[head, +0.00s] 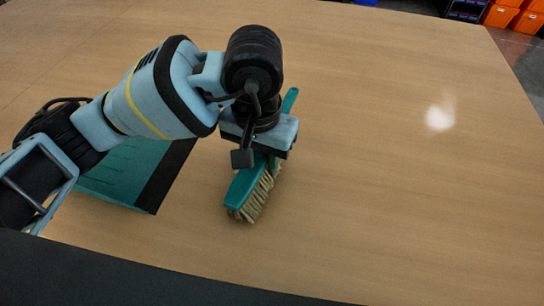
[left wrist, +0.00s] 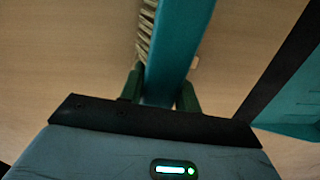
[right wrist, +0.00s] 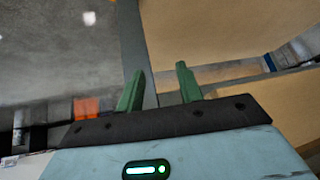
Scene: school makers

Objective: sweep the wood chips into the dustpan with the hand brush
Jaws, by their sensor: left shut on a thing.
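The teal hand brush (head: 244,188) is on or just above the table, its pale bristles facing right in the head view. My left gripper (head: 262,158) is shut on the brush; the left wrist view shows the brush (left wrist: 180,40) between its green fingers. The teal dustpan (head: 125,172) with a dark lip lies to the left of the brush, partly hidden under my left arm. Its edge also shows in the left wrist view (left wrist: 297,105). A small pale piece, perhaps a wood chip (left wrist: 195,63), shows beside the brush. My right gripper (right wrist: 158,88) is open and empty, away from the table items.
The wooden table (head: 400,190) is bare to the right of the brush. Its dark near edge runs along the bottom. Orange bins (head: 503,15) stand beyond the far right corner. The right wrist view shows grey floor and a table side.

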